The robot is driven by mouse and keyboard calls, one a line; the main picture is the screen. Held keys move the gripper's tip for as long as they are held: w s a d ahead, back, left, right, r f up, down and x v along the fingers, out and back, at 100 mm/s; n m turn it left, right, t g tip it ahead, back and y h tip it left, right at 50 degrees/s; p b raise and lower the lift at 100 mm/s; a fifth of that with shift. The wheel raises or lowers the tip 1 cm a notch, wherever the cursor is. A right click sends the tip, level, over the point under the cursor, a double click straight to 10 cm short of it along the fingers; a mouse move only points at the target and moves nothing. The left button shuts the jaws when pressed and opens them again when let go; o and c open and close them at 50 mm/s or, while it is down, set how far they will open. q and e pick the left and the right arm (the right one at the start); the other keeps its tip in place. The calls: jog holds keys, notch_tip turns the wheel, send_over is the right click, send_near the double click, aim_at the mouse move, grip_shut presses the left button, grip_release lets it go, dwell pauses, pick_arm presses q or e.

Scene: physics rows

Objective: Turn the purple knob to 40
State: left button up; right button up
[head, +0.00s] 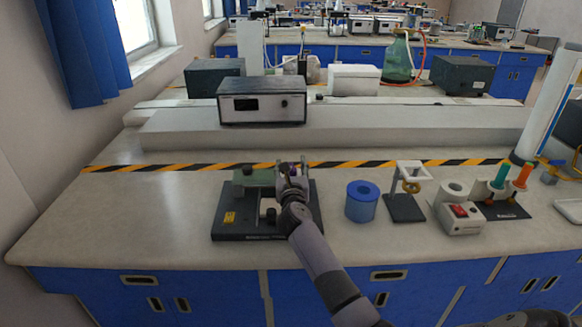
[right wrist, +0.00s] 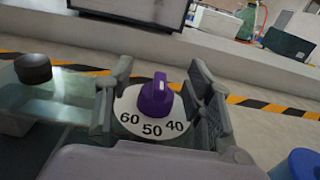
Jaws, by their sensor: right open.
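The purple knob (right wrist: 155,99) shows in the right wrist view on a white dial marked 60, 50 and 40 (right wrist: 150,126). A pale mark runs down its face from the top. My right gripper (right wrist: 160,95) is open, with one finger on each side of the knob and gaps between. In the head view the right gripper (head: 291,172) reaches over the dark device (head: 232,220) and mostly hides the knob. The device has a green block and black round knobs. My left gripper is not in view.
A blue cylinder (head: 362,203) stands just right of the device. Further right are a small stand (head: 404,208) with a ring and a white box with a red switch (head: 461,219). Striped tape (head: 200,167) crosses behind. The bench left of the device is clear.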

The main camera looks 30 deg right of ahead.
jog(key=c, duration=0.9)
grip_shut()
